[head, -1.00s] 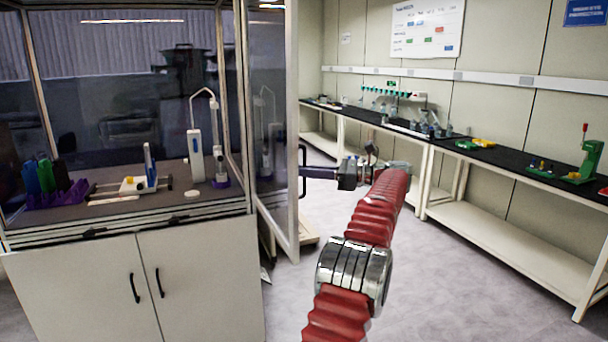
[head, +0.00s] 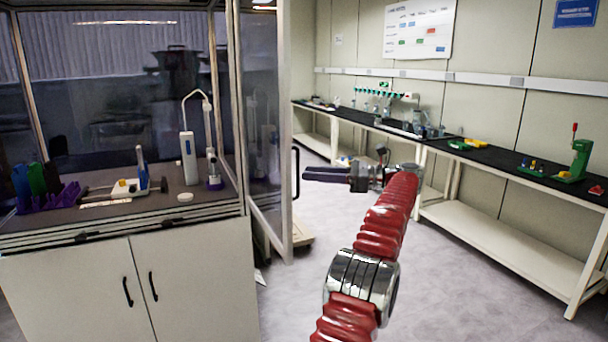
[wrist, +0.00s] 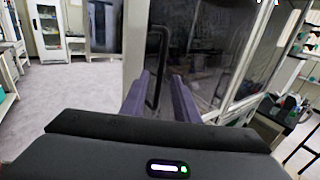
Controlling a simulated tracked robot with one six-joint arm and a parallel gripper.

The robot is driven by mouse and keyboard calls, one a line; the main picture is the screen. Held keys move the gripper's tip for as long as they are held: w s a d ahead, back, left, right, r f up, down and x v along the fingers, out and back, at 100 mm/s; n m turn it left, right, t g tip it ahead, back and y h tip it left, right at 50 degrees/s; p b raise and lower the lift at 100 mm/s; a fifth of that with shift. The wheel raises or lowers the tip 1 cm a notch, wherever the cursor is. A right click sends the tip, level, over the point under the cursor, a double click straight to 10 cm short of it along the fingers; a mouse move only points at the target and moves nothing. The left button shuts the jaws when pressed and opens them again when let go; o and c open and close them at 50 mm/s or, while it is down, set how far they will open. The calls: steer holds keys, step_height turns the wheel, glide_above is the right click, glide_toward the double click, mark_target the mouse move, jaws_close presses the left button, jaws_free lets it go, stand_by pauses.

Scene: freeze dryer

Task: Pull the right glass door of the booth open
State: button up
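The right glass door (head: 264,120) of the booth stands swung outward from the booth's right front corner, its pale free edge toward me. It also shows in the wrist view (wrist: 190,50). Its black bar handle (head: 297,172) is upright on the free edge. In the wrist view the handle (wrist: 152,60) appears between and beyond my finger tips. My gripper (head: 306,173) is at the handle's height, just to its right, with a small gap seen in the head view. Its two purple fingers (wrist: 160,90) are apart, with nothing clamped between them.
The booth (head: 120,222) holds lab tools on its worktop, above white cabinet doors. A black-topped bench (head: 470,160) runs along the right wall. A low pale object (head: 302,238) lies on the floor behind the door.

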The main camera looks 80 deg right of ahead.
steer(key=shift+s+a, duration=0.1)
steer(key=shift+s, duration=1.25)
